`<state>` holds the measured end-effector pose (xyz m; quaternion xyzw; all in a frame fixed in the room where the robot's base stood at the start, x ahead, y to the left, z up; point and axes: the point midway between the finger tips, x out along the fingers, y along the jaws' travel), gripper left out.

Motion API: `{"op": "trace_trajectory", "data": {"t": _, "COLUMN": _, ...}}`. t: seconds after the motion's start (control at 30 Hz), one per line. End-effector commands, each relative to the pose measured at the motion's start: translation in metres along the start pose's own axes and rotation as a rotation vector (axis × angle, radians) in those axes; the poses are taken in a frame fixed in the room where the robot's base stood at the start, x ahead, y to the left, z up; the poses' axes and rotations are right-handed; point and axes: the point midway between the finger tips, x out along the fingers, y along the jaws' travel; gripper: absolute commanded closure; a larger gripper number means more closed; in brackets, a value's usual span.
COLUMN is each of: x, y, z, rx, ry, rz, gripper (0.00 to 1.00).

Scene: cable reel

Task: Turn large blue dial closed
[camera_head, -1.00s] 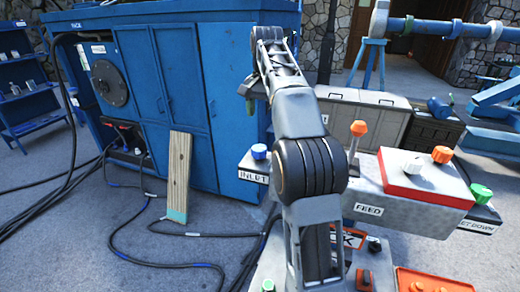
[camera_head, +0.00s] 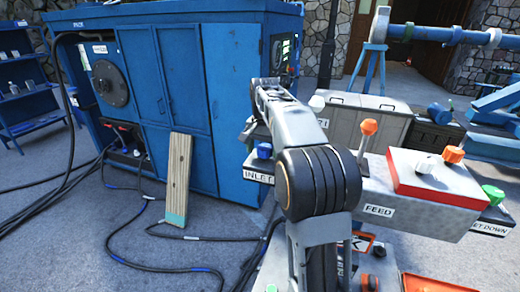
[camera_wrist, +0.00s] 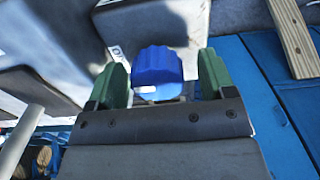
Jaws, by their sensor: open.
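The large blue dial (camera_head: 264,151) sits on top of the grey box labelled INLET (camera_head: 258,175), beside my arm in the head view. In the wrist view the blue dial (camera_wrist: 157,65) has a ribbed edge and a pale base. My gripper (camera_wrist: 163,78) has two green fingers, spread open. The dial appears between them in the picture, close to the left finger, with a small gap on the right. I cannot tell whether either finger touches it, or how deep the dial sits between them. In the head view my fingers are hidden behind my arm.
A grey FEED box (camera_head: 430,202) with a red-edged top, white knob and orange knob stands on the right. An orange-topped lever (camera_head: 369,127) rises beside it. The blue cabinet (camera_head: 180,90) stands behind, with a wooden plank (camera_head: 177,178) leaning on it. Cables cross the floor.

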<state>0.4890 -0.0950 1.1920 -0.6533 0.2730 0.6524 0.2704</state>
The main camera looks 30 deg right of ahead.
Motion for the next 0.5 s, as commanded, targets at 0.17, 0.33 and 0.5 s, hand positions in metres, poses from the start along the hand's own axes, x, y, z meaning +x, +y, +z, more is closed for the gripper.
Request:
{"op": "trace_trajectory", "data": {"t": 0.17, "x": -0.0007, "y": 0.005, "z": -0.0007, "rx": 0.001, "ry": 0.0, "rz": -0.005, "gripper": 0.24}}
{"op": "trace_trajectory", "data": {"t": 0.33, "x": -0.0013, "y": 0.0078, "z": -0.0012, "rx": 0.001, "ry": -0.001, "rz": -0.007, "gripper": 0.31}}
{"op": "trace_trajectory", "data": {"t": 0.5, "x": -0.0015, "y": 0.0087, "z": -0.0013, "rx": 0.001, "ry": -0.001, "rz": -0.007, "gripper": 0.48}}
